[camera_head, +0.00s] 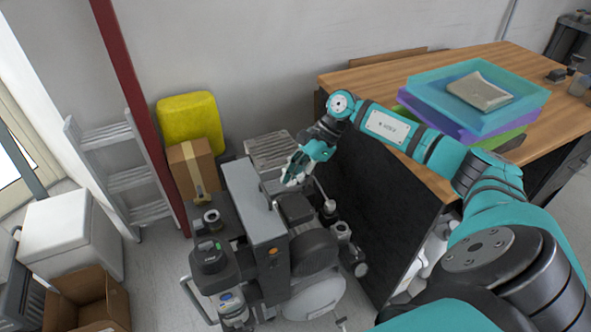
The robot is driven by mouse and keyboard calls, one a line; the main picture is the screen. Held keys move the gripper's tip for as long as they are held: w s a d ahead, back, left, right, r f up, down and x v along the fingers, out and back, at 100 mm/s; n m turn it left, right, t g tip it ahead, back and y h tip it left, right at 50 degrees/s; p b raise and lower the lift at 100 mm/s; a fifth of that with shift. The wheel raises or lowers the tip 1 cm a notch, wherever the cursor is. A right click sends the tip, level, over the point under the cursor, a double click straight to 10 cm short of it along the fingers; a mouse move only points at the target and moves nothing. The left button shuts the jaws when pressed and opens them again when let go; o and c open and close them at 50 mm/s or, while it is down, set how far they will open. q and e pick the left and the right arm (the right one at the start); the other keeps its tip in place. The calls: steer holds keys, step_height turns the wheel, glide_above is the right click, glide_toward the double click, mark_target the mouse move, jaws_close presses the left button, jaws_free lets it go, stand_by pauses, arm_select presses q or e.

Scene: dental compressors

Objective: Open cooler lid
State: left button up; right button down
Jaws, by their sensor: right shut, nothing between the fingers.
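A white box that looks like the cooler (72,245) stands on the floor at the left. Its white lid (55,222) lies flat on top and looks closed. My right arm reaches in from the right, and its gripper (290,181) is shut and empty. This gripper is over the compressor unit, well to the right of the cooler and apart from it. My left gripper is not in view.
An open cardboard box (88,297) sits in front of the cooler. A grey ladder (120,180) leans behind it, beside a red post (140,100). A compressor (255,215) fills the middle. A wooden table (375,80) with stacked trays (425,85) stands at right.

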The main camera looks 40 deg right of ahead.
steer(key=x, duration=0.6)
steer(key=shift+p, duration=0.4)
steer(key=shift+r, duration=0.15)
steer(key=shift+a+r+h+p, duration=0.1)
steer(key=shift+r+h+p, duration=0.2)
